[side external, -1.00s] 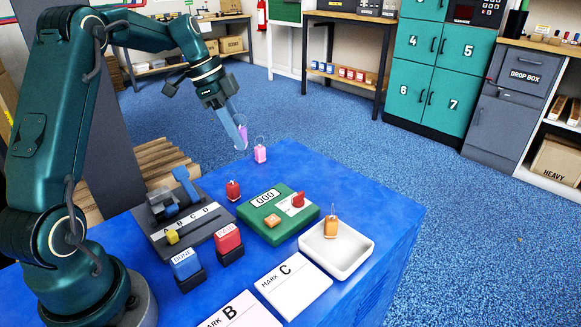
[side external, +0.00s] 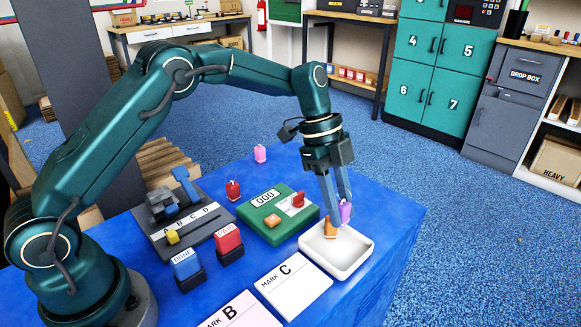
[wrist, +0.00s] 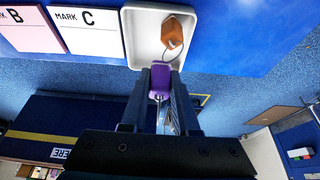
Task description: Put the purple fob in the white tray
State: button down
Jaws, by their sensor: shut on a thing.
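The purple fob (side external: 346,211) is held between the fingertips of my gripper (side external: 338,203), which is shut on it. The fob also shows in the wrist view (wrist: 159,78), near the edge of the white tray. The white tray (side external: 352,262) stands at the front right of the blue table. In the side view the fob appears above the tray's far part. An orange fob (side external: 330,229) with a wire ring is in the tray, partly behind my gripper's fingers; it shows clearly in the wrist view (wrist: 173,33).
A green device with a counter (side external: 270,222) stands left of the tray. The white MARK C card (side external: 290,287) lies in front. A pink fob (side external: 260,153) and a red fob (side external: 233,190) stand farther back. Red and blue stamps (side external: 228,240) stand left.

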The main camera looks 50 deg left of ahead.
aim_at(356, 257)
jog(key=d, duration=0.1)
jog(key=d+f, duration=0.1)
jog(key=d, duration=0.1)
jog(key=shift+w+f, duration=0.25)
jog(key=shift+f, duration=2.2)
jog(key=c, duration=0.9)
grip_release()
jog(key=shift+f, duration=0.1)
jog(key=shift+c, duration=0.2)
